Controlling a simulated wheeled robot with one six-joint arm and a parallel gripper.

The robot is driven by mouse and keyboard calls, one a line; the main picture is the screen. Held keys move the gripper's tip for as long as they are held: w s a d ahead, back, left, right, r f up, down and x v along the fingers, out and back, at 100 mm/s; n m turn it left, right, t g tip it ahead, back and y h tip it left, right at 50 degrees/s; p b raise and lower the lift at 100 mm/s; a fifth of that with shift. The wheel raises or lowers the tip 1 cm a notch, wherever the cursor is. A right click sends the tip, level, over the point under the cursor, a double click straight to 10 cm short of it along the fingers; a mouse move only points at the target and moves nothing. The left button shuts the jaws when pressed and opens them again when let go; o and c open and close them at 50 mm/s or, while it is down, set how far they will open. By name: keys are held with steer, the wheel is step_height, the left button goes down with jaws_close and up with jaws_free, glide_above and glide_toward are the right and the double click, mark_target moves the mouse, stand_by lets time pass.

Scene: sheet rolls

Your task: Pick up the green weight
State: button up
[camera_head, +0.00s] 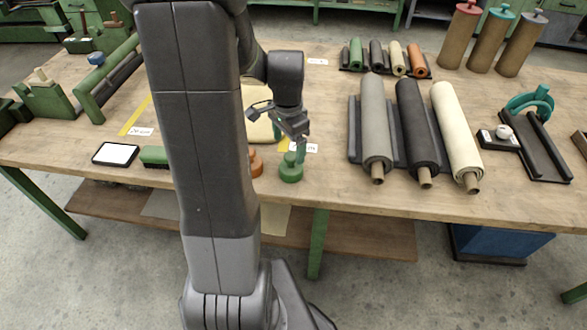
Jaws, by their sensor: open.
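The green weight (290,172) is a squat round piece with a narrower top, standing upright near the front edge of the wooden table (330,185). My gripper (299,152) is open and points down, right above the weight's top and very close to it. I cannot tell whether the fingers touch the weight. An orange weight (256,165) stands just left of the green one, partly hidden behind my arm.
Grey, black and cream rolls (409,130) lie on a rack to the right. Small rolls (387,60) lie behind them. A dark-framed white pad (115,154) and a green brush (154,156) lie left. The table is clear between the green weight and the large rolls.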

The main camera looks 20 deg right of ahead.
mark_target(291, 155)
steer(key=shift+s+d+f, duration=0.1)
steer(key=shift+d+f, duration=0.1)
steer(key=shift+f, duration=0.25)
steer(key=shift+s+d+f, duration=0.1)
steer(key=shift+d+f, duration=0.05)
steer(key=shift+f, duration=0.3)
steer(key=shift+s+a+f, duration=0.1)
steer(key=shift+a+f, duration=0.05)
steer(key=shift+f, duration=2.5)
steer(key=shift+r, duration=0.1)
jaws_close()
